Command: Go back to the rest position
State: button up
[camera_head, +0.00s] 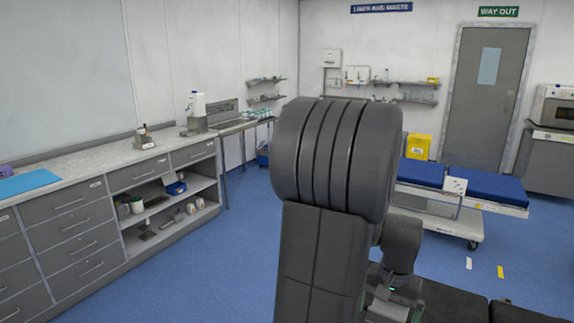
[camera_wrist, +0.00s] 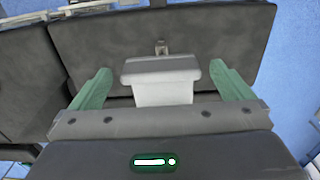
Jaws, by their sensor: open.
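My gripper (camera_wrist: 160,68) shows in the wrist view with its two green fingers spread wide apart. It is open, and neither finger touches anything that I can see. A pale block with a grey top (camera_wrist: 163,92) shows between the fingers; I cannot tell whether it is part of my gripper. Behind it is a dark padded surface (camera_wrist: 240,30). In the head view my own raised arm fills the middle and lower centre, and I cannot make out the gripper's fingers there.
A grey counter (camera_head: 97,168) with drawers and open shelves runs along the left wall. A trolley bed with blue pads (camera_head: 490,188) stands at right, near a grey door (camera_head: 487,95). A yellow bin (camera_head: 418,146) is behind it. Blue floor (camera_head: 240,250) is clear beside the counter.

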notch_tip(320, 180, down, 6)
jog(key=shift+r+b, duration=0.1)
jog(key=shift+b, duration=0.4)
jog(key=shift+r+p, duration=0.4)
jog(key=shift+r, duration=0.05)
